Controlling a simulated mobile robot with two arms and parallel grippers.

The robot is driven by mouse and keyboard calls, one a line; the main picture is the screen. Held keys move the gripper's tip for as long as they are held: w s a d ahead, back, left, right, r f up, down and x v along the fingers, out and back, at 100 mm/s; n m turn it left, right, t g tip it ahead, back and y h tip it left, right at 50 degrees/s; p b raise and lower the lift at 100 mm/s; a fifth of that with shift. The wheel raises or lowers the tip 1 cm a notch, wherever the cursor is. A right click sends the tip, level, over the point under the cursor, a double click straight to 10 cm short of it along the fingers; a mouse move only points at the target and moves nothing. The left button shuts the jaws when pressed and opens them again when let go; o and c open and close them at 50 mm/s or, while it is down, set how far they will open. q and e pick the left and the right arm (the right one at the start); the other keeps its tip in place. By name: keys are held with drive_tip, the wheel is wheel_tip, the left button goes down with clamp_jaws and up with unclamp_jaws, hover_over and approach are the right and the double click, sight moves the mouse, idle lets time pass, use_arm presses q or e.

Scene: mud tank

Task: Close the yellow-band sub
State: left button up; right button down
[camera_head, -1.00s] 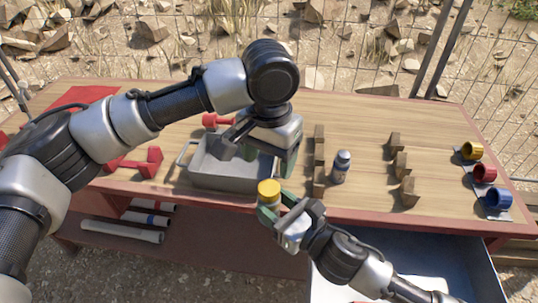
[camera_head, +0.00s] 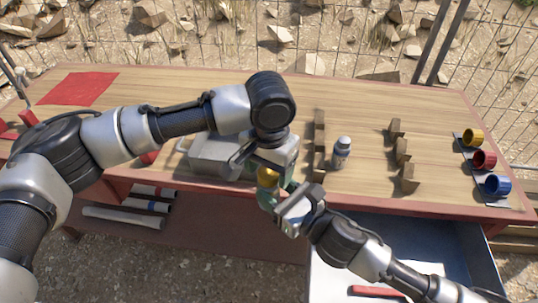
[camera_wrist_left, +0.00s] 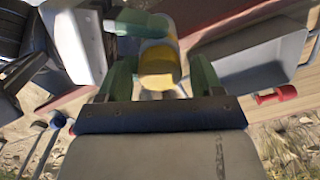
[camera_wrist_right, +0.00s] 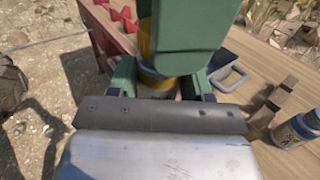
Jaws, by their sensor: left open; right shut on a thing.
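The yellow-band sub (camera_head: 267,178) is off the table, in front of the bench's near edge. My right gripper (camera_head: 275,197) is shut on it from below right. My left gripper (camera_head: 277,163) is open at the sub's upper part. In the left wrist view the yellow part (camera_wrist_left: 158,62) sits between the two spread green fingers; contact cannot be told. In the right wrist view the yellow part (camera_wrist_right: 158,80) is mostly hidden behind a green finger of my left gripper. The seam of the sub is not visible.
A grey metal tray (camera_head: 212,160) lies behind the grippers, partly covered by my left arm. A bottle (camera_head: 341,152) stands among wooden blocks (camera_head: 402,152). Yellow, red and blue rings (camera_head: 484,160) sit at the right. An open drawer (camera_head: 455,250) juts out below the bench.

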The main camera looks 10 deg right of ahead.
use_arm(q)
drive_tip(key=shift+f, duration=0.25)
drive_tip(key=c, duration=0.9)
drive_tip(key=o, duration=1.1)
drive_tip(key=shift+c, duration=0.2)
drive_tip(key=shift+r, duration=0.1)
wheel_tip(320, 180, up, 12)
